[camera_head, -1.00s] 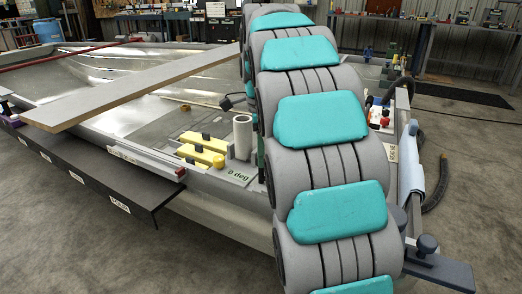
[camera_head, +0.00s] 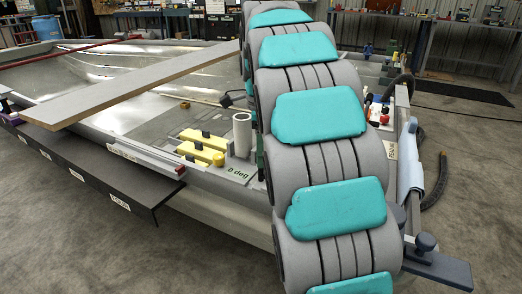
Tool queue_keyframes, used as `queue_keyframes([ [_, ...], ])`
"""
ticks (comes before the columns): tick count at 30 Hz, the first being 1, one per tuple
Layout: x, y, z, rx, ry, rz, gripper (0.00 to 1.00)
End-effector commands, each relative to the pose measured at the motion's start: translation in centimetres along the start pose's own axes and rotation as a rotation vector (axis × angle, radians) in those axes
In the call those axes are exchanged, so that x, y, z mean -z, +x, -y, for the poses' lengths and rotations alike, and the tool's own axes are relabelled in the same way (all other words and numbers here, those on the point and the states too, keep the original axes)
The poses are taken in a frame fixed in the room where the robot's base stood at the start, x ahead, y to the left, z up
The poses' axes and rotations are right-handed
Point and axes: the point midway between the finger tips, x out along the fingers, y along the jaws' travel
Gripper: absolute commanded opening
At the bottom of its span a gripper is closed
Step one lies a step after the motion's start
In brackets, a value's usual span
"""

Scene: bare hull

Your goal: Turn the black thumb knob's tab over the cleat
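A dark thumb knob (camera_head: 425,243) stands on a flat dark slate-coloured bar (camera_head: 445,268) at the lower right, just beyond my arm. I cannot tell which way a tab on it points. Another small dark knob (camera_head: 4,106) sits over a purple piece (camera_head: 12,119) at the left edge, partly cut off by the frame. I cannot tell which of the two is the task's knob, and I cannot make out a cleat for certain. My grey arm with teal pads crosses the middle of the view. My gripper is not visible.
An open metal hull (camera_head: 130,75) has a long plank (camera_head: 150,85) across it. Yellow blocks (camera_head: 200,145), a white cylinder (camera_head: 242,134) and a "0 deg" label (camera_head: 240,172) lie near the arm. A black shelf (camera_head: 90,170) runs along the near side. Floor at right is mostly clear.

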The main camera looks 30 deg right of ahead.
Motion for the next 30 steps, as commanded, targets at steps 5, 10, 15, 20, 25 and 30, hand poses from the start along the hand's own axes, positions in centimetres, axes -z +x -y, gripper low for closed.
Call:
queue_keyframes([
  [5, 0.0, 0.0, 0.0, -0.001, -0.001, 0.000, 0.69],
  [10, 0.0, -0.4, 0.1, 0.002, -0.001, 0.001, 0.69],
  [15, 0.0, -2.0, 0.1, 0.000, 0.000, 0.000, 0.69],
  [20, 0.0, -4.0, 0.1, -0.001, -0.001, 0.000, 0.69],
  [25, 0.0, -6.3, 0.1, 0.001, -0.001, 0.001, 0.69],
  [30, 0.0, -7.5, 0.1, 0.001, 0.000, 0.001, 0.69],
])
